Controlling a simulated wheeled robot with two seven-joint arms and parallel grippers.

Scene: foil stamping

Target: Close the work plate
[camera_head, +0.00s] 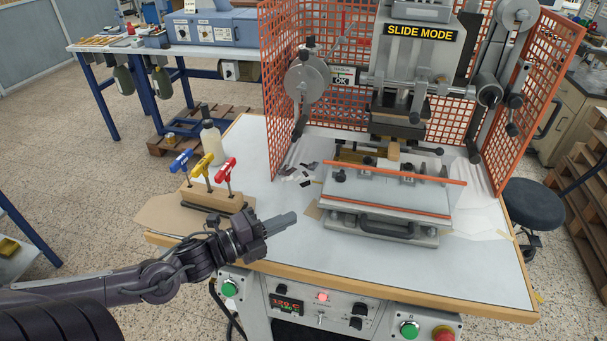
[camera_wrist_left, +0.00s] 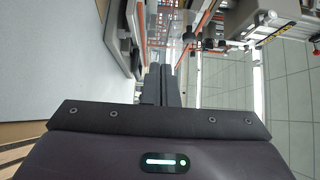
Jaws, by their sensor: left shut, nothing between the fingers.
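The work plate (camera_head: 385,193) is a light grey plate with orange strips along its far and front edges, in front of the foil stamping press (camera_head: 410,65). A dark handle (camera_head: 385,228) is at its front edge. Whether the plate is fully down on its base I cannot tell. My left gripper (camera_head: 290,218) is shut and empty, to the left of the plate and apart from it, above the table. In the left wrist view its closed fingers (camera_wrist_left: 162,85) point toward the machine, with the plate's edge at their left. My right gripper is not in view.
A wooden block with blue, yellow and red T-handle tools (camera_head: 215,195) and a white bottle (camera_head: 212,142) stand on the table's left. Orange mesh guards (camera_head: 278,90) flank the press. The white table (camera_head: 330,265) is clear in front. Buttons (camera_head: 410,329) line the front panel.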

